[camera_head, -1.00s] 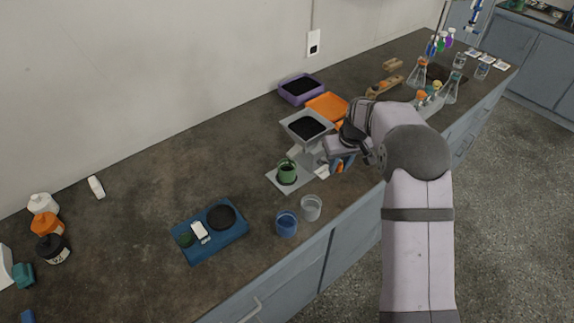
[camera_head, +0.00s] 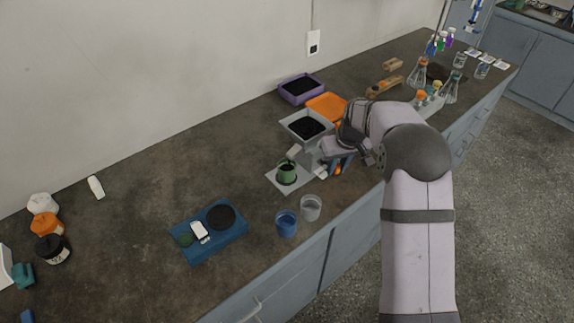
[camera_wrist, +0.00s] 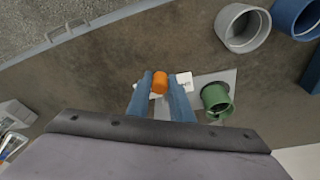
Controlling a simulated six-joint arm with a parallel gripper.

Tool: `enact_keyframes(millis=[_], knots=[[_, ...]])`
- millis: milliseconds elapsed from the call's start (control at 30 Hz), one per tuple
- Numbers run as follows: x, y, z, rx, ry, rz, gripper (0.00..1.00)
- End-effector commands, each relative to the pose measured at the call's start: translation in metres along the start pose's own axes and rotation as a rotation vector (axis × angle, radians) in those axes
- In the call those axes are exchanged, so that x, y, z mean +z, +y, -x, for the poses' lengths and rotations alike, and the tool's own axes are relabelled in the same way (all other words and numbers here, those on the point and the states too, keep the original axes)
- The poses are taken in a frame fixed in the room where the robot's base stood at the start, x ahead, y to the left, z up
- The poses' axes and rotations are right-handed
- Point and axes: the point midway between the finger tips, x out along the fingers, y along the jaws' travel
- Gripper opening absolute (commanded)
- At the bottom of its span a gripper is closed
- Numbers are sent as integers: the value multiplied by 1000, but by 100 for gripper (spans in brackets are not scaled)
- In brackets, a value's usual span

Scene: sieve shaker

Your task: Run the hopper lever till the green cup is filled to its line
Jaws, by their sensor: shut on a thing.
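The hopper (camera_head: 306,127) is a grey square funnel holding black material, standing on a grey base plate. The green cup (camera_head: 287,173) stands on that plate below the hopper's left side. It also shows in the wrist view (camera_wrist: 216,98), where its fill level and line cannot be made out. My gripper (camera_wrist: 160,88) has its two blue fingers shut on the orange knob of the hopper lever (camera_wrist: 160,81). In the head view my gripper (camera_head: 338,167) is at the hopper's right side, partly hidden by my wrist.
An orange tray (camera_head: 327,106) and a purple tray (camera_head: 301,88) are behind the hopper. The left counter is mostly clear.

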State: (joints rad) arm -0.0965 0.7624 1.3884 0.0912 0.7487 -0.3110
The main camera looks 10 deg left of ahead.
Motion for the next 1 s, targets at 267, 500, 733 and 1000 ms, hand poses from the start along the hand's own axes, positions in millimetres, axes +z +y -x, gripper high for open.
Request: enact_keyframes(millis=[267, 500, 733, 1000], knots=[[0, -5, 2, 0, 6, 1, 9], [0, -2, 2, 0, 3, 0, 9], [0, 0, 1, 1, 3, 0, 10], [0, 1, 0, 2, 1, 0, 10]])
